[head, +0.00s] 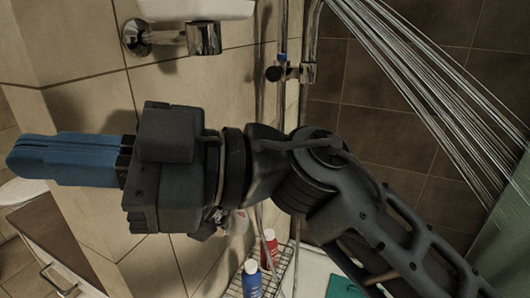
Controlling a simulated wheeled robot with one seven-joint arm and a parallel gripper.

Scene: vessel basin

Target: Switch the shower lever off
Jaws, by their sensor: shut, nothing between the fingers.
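Water streams from the shower (440,95) run down across the upper right, so the water is on. A small valve (275,73) with a dark knob and chrome body sits on the vertical chrome pipes. It looks like the shower lever, but its handle is too small to read clearly. My gripper (14,158) has blue fingers that are closed together and empty. It points left, away from the valve, in front of the tiled wall. My arm crosses the lower middle and right, below the valve, and hides part of the pipes. Nothing touches the valve.
A chrome wall fitting (203,38) with a white piece above it juts out at top left. A wire rack (284,268) holds a blue bottle (251,280) and a red bottle (270,246). A wood-topped cabinet (50,240) stands lower left. A glass panel (508,240) edges the right.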

